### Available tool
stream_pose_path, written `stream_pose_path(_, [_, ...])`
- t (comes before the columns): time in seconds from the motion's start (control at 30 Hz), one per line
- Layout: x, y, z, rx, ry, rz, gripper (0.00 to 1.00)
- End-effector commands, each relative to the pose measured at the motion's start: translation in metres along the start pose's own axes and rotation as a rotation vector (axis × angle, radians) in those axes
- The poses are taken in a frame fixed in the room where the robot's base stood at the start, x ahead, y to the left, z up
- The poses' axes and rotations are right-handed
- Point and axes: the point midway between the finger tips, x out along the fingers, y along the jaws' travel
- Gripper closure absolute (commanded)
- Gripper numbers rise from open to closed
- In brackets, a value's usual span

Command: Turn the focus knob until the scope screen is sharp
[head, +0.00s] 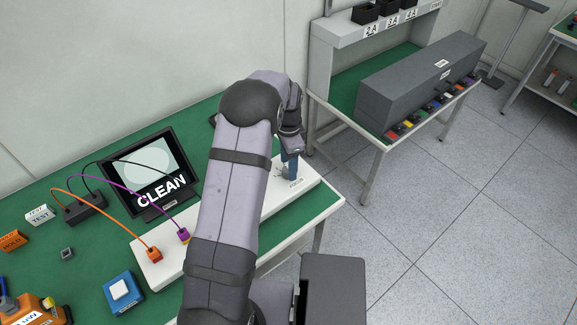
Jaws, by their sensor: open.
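The scope screen (187,156) stands at the left on the green bench. It shows a pale round image on black and the word CLEAN in white, legible at this size. The focus knob is mostly hidden by my gripper; the FOCUS label (296,184) shows on the white panel (318,174) at the bench's right end. My gripper (290,172) is open and points down just above that label, at the knob's place. I cannot tell whether its fingers touch the knob.
Orange and purple plugs (183,235) sit in the white panel's left part, their cables arching to a black block (85,208). A blue box with a white button (121,290) lies in front. A grey case (420,85) stands on another bench at right.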

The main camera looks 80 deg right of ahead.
Motion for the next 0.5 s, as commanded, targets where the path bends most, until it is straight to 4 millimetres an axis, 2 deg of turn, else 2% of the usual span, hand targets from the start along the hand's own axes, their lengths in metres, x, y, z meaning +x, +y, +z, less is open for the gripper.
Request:
stream_pose_path(0.3, [-0.042,-0.001,-0.001,0.000,0.003,-0.005,0.50])
stream_pose_path(0.5, [-0.058,0.000,0.000,0.000,0.001,-0.002,0.50])
